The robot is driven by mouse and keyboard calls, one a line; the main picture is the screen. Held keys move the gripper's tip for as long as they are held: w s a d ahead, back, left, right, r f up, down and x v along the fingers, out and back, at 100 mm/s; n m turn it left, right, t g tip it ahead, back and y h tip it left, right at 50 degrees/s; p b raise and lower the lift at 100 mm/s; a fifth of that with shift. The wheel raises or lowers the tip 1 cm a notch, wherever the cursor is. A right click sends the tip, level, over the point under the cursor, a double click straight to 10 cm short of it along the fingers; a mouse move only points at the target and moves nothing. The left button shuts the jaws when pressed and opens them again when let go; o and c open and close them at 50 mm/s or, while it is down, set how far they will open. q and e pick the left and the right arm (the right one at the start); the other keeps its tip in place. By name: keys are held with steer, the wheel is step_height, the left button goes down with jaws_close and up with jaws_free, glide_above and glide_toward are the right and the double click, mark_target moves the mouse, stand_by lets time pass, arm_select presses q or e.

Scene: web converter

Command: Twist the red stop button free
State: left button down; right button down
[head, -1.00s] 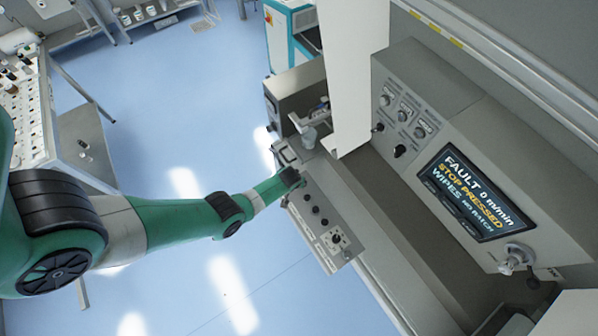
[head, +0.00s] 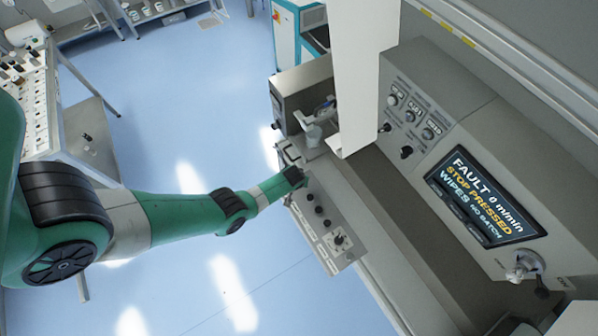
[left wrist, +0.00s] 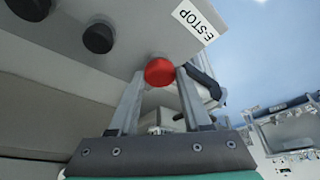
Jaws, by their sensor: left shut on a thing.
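The red stop button (left wrist: 159,72) sits on the grey panel beside the E-STOP label (left wrist: 194,22) in the left wrist view. My left gripper (left wrist: 160,78) is shut on it, with one finger on each side of its round head. In the head view my left arm reaches to the far end of the small control panel (head: 327,225), and the wrist hides the button there. The display (head: 486,195) reads FAULT, 0 m/min, STOP PRESSED. My right gripper is in neither view.
Black knobs (left wrist: 98,38) stand on the panel near the button. A white upright plate (head: 357,80) rises behind the panel, and a grey console with knobs stands at right. Blue floor (head: 215,110) is open at left.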

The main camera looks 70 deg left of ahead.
arm_select(q)
steer(key=shift+m, duration=0.3)
steer(key=m+t+h, duration=0.1)
steer(key=m, duration=0.2)
steer(key=shift+s+a, duration=0.15)
steer(key=shift+m+t+h, duration=0.3)
steer(key=shift+m+h, duration=0.2)
steer(key=shift+m, duration=1.1)
